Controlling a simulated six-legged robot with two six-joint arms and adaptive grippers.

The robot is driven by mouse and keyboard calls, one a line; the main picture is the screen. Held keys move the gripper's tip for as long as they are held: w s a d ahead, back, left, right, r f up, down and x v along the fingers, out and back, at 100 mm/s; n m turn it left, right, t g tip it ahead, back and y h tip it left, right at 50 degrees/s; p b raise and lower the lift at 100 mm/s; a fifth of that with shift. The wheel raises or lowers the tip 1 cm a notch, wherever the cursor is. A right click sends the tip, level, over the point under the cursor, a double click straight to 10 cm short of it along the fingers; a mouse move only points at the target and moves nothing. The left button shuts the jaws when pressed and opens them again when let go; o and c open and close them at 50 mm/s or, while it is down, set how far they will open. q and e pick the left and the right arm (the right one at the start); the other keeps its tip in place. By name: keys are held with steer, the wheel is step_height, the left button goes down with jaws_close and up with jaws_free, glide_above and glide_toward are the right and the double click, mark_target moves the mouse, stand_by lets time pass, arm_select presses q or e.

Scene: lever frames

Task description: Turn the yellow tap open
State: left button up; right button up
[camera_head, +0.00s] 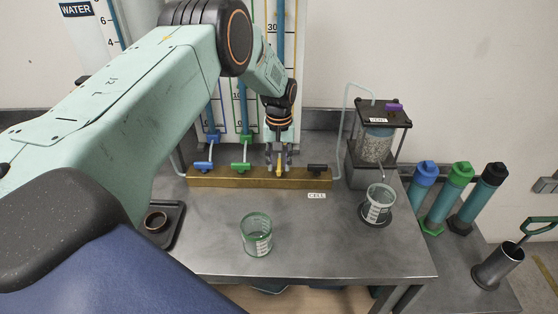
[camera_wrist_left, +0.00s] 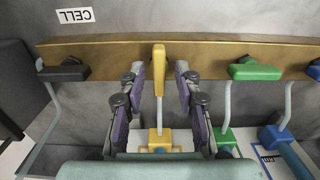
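The yellow tap (camera_wrist_left: 159,68) sits on the brass bar (camera_wrist_left: 212,50). Its lever lies across the bar, while the neighbouring levers lie along it. In the head view the yellow lever (camera_head: 280,170) shows as a small strip between the fingertips. My left gripper (camera_head: 279,159) points down at it from above. In the left wrist view my left gripper (camera_wrist_left: 160,70) is open, with one finger on each side of the lever and a visible gap on both sides. The right gripper is out of view.
Blue (camera_head: 203,166), green (camera_head: 241,166) and black (camera_head: 317,168) taps share the bar. A green-marked beaker (camera_head: 257,236) stands on the bench in front. Another beaker (camera_head: 378,206) stands under the filter rig (camera_head: 377,140). The front middle bench is otherwise clear.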

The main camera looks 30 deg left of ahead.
mark_target(279, 164)
arm_select(q)
steer(key=shift+w+r, duration=0.1)
steer(key=shift+w, duration=0.05)
steer(key=shift+r, duration=0.25)
step_height(279, 164, up, 11)
steer(key=shift+r, duration=0.2)
steer(key=shift+f, duration=0.1)
stand_by(0.6)
